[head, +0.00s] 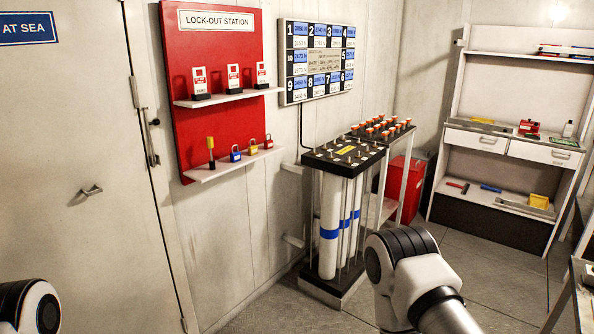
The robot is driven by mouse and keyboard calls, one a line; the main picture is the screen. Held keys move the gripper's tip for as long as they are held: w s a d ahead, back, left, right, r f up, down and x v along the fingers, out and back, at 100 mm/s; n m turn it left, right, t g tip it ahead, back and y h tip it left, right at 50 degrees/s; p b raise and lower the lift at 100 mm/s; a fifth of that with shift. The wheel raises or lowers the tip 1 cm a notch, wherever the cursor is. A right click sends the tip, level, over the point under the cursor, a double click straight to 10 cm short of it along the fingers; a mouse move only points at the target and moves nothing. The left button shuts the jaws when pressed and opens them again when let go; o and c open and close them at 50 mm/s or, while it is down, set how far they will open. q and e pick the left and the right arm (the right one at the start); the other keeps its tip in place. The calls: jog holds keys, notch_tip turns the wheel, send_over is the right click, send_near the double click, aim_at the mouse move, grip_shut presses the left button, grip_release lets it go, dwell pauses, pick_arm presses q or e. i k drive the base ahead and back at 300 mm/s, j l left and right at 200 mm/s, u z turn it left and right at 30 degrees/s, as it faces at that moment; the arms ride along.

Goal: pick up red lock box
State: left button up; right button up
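A small red box-like object (529,127) sits on the counter of the workbench unit at the right. It looks like the red lock box, but it is too small to be sure. A larger red container (406,189) stands on the floor behind the rack of white cylinders. A small red padlock (268,142) is on the lower shelf of the red lock-out board. Links of my arms show at the lower left and the bottom centre. Both of my grippers are out of the picture.
The workbench unit (499,145) has drawers and a lower shelf with tools. The cylinder rack (343,158) stands against the wall in the middle. The lock-out board (222,50) hangs on the left wall. Grey floor (490,268) is clear before the bench. A table edge is at far right.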

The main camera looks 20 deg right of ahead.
aim_at(525, 127)
jog(key=i+l+z, duration=0.4)
jog(key=i, duration=0.2)
jog(key=i+z, duration=0.45)
jog(key=i, duration=0.15)
jog(key=i+z, duration=0.4)
jog(key=i, duration=0.25)
jog(key=i+j+z, duration=0.45)
jog(key=i, duration=2.4)
jog(key=l+z, duration=0.05)
jog(key=l, duration=0.05)
